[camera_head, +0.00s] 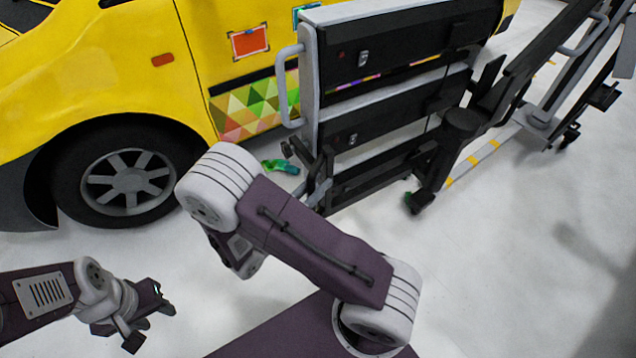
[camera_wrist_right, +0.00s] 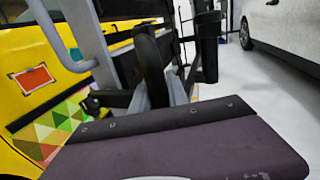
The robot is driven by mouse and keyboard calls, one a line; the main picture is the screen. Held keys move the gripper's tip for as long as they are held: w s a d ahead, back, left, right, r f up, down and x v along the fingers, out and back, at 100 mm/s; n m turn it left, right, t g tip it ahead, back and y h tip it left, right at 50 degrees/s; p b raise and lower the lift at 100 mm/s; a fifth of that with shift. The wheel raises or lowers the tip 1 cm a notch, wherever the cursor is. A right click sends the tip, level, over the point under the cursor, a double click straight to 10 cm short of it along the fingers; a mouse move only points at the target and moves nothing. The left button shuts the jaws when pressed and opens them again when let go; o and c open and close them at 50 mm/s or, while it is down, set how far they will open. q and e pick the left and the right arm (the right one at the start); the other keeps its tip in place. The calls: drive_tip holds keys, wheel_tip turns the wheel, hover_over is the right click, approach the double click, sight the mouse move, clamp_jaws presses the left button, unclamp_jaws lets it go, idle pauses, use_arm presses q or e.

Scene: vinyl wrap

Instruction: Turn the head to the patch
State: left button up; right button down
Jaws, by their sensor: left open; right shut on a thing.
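An orange-red rectangular patch (camera_head: 249,42) with a pale, dark-edged border sits on the yellow van's side, in the upper middle of the head view. It also shows at the left of the right wrist view (camera_wrist_right: 33,77). A teal patch (camera_head: 306,12) is partly hidden behind the rack's top. My left gripper (camera_head: 152,322) is open and empty at the lower left, far from the patches. My right arm reaches up across the middle of the head view. Its fingers are hidden there, and no fingertips show in the wrist view, where a purple part of mine fills the bottom.
A dark rack (camera_head: 385,60) with a grey handle stands close against the van (camera_head: 100,60), right of the orange-red patch. A green object (camera_head: 282,166) lies on the floor. The right wrist view shows a pale car (camera_wrist_right: 285,30). The floor at right is mostly clear.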

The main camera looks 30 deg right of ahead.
drive_tip(key=c, duration=1.3)
unclamp_jaws()
drive_tip(key=p+v, duration=0.1)
drive_tip(key=v, duration=0.8)
drive_tip(key=shift+a, duration=0.1)
